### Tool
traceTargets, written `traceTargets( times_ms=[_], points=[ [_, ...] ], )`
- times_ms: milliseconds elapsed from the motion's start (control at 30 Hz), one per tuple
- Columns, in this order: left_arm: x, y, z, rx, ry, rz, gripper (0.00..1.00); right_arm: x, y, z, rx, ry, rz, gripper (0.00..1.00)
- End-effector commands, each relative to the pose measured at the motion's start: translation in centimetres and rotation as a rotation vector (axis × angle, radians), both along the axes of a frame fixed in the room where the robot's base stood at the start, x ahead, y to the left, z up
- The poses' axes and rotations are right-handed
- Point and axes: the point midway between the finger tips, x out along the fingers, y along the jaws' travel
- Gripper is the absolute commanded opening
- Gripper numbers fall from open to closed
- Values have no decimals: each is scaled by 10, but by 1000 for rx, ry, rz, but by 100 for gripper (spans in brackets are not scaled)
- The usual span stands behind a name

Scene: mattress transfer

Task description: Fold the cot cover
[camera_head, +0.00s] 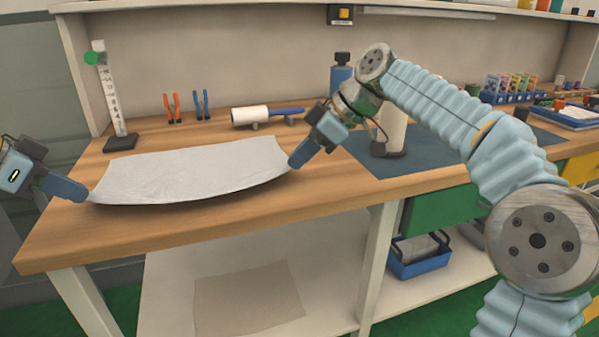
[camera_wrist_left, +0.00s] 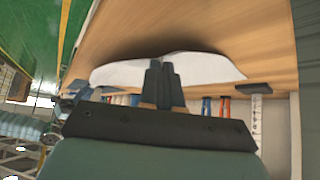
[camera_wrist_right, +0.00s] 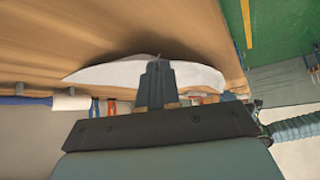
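The cot cover (camera_head: 195,172) is a thin white sheet over the wooden workbench in the head view. Its near edge is lifted off the bench and sags between my grippers, with a shadow below. My left gripper (camera_head: 84,196) is at the near left corner, shut on it; the left wrist view shows the fingers together (camera_wrist_left: 163,70) with the cover (camera_wrist_left: 205,68) around them. My right gripper (camera_head: 294,163) is at the near right corner, also shut on it. The right wrist view shows those fingers together (camera_wrist_right: 155,72) against the cover (camera_wrist_right: 110,75).
A ruler stand (camera_head: 119,143) is at the back left. A blue mat (camera_head: 430,155) lies to the right. The bench front (camera_head: 190,232) is bare.

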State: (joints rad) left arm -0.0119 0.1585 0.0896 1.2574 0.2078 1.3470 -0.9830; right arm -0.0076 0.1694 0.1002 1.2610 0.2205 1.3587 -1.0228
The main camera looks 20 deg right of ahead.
Motion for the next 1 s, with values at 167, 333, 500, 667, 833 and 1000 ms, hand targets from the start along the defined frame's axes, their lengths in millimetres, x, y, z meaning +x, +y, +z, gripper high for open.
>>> traceTargets(
  times_ms=[167, 333, 500, 667, 833, 1000],
  points=[
    [0, 0, 0, 0, 0, 0, 0, 0, 0, 8, 0, 1, 1, 0],
    [0, 0, 0, 0, 0, 0, 7, -1, 0, 8, 0, 1, 1, 0],
    [0, 0, 0, 0, 0, 0, 33, -1, 0, 8, 0, 1, 1, 0],
    [0, 0, 0, 0, 0, 0, 33, -1, 0, 8, 1, 0, 1, 0],
    [0, 0, 0, 0, 0, 0, 52, -1, 0, 8, 1, 0, 1, 0],
    [0, 0, 0, 0, 0, 0, 64, -1, 0, 8, 1, 0, 1, 0]
  ],
)
